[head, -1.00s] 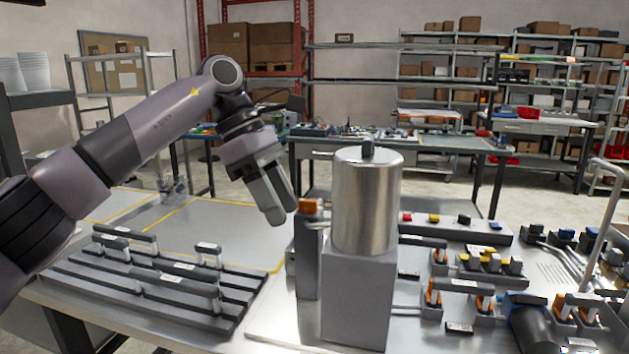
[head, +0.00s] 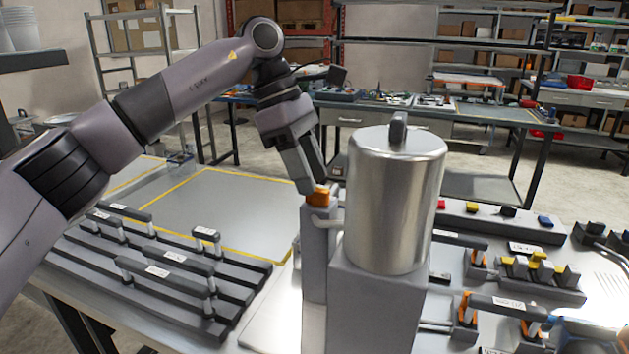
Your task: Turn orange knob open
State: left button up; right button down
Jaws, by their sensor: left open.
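The orange knob (head: 318,196) sits on top of a grey post, left of a shiny metal cylinder (head: 394,200) on a grey block (head: 375,305). My left gripper (head: 316,184) comes down from above left, with its fingertips right at the knob. The fingers are open; one seems to be behind or beside the knob, and I cannot tell whether they touch it. The grey pipe below the knob runs toward the cylinder. My right gripper is not in view.
A rack of dark rails with handles (head: 165,262) lies on the table at the left. Several switches and handled blocks (head: 505,306) crowd the table at the right. The yellow-lined mat (head: 215,205) behind the rack is bare.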

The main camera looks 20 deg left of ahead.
aim_at(318, 196)
pick_arm(q)
jog(key=shift+x, duration=1.1)
grip_shut()
